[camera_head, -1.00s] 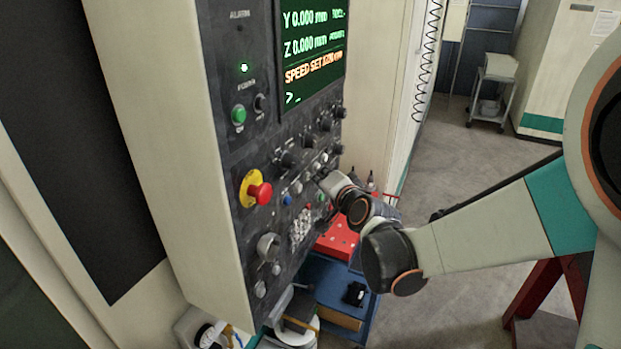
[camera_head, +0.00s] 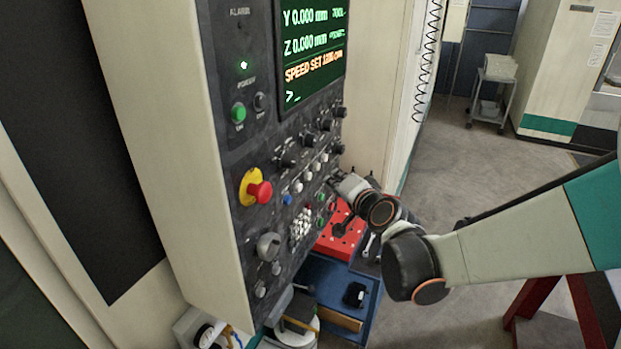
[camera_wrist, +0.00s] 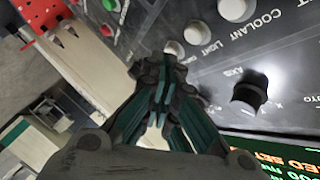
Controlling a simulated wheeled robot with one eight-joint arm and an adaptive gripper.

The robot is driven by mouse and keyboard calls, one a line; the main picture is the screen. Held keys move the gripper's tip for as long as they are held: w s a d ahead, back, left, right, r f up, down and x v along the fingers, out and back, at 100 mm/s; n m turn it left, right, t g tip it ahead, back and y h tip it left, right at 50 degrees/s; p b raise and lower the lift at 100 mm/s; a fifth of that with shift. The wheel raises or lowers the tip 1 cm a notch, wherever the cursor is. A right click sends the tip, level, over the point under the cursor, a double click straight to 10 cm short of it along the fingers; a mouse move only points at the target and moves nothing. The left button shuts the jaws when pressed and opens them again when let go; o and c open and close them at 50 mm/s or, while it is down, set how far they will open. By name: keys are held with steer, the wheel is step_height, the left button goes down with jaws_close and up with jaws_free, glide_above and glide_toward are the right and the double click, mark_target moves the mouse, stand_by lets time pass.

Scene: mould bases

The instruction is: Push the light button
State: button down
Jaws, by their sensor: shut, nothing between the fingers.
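The light button (camera_wrist: 197,33) is a round white button beside the label LIGHT in the wrist view. In the head view it appears to be one of the white buttons (camera_head: 308,176) in the row on the control panel. My gripper (camera_wrist: 160,78) is shut and empty, its fingertips close together below and left of the light button in the wrist picture. In the head view my gripper (camera_head: 331,183) is just right of the white button row, near the panel face. I cannot tell whether it touches the panel.
A larger white button (camera_wrist: 236,9) by COOLANT and a black axis knob (camera_wrist: 248,92) flank the light button. A red emergency stop (camera_head: 260,191) sits on the panel's left. A red tool tray (camera_head: 338,240) and a blue cart (camera_head: 322,290) stand below. Open floor lies right.

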steer(key=shift+s+d, duration=0.3)
steer(key=shift+d, duration=0.35)
steer(key=shift+s+d, duration=0.25)
steer(key=shift+d, duration=0.4)
stand_by(1.8)
